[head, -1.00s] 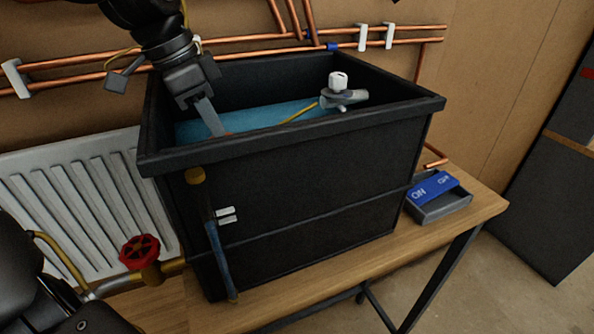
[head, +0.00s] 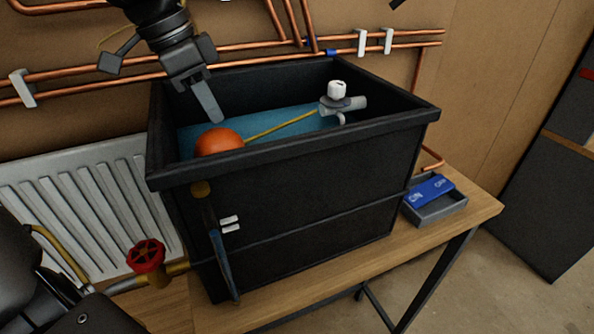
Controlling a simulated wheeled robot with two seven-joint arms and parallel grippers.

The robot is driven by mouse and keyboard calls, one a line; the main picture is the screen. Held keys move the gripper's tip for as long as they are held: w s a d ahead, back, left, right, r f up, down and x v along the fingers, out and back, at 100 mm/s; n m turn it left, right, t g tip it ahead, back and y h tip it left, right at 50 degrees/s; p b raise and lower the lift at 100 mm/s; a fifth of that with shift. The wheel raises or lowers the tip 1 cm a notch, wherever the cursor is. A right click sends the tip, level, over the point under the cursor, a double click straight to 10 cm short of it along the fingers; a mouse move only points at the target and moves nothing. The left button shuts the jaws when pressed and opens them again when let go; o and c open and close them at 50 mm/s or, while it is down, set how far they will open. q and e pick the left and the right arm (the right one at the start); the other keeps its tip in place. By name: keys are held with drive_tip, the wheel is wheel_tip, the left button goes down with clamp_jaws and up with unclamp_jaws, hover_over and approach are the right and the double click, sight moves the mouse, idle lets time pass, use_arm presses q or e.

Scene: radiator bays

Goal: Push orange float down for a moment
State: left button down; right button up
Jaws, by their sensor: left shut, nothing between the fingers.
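The orange float (head: 218,141) shows at the near left inside the black tank (head: 300,190), its dome above the blue water (head: 275,122). A thin yellow rod (head: 280,126) runs from it up to the grey valve with a white cap (head: 338,100) at the tank's far right. My left gripper (head: 208,106) is shut and empty, its fingers pointing down over the tank. The fingertips are just above and behind the float, seemingly apart from it. My right gripper is not in view.
Copper pipes (head: 240,47) run along the wall behind the tank. A white radiator (head: 75,200) and a red valve wheel (head: 147,256) are at the left. A grey tray with a blue ON/OFF plate (head: 432,190) sits on the wooden bench at the right.

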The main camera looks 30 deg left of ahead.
use_arm(q)
drive_tip(key=shift+r, duration=0.2)
drive_tip(key=shift+r+p, duration=1.35)
drive_tip(key=shift+r, duration=0.8)
drive_tip(key=shift+r, duration=0.15)
drive_tip(key=shift+r+p, duration=1.45)
drive_tip(key=shift+r, duration=0.65)
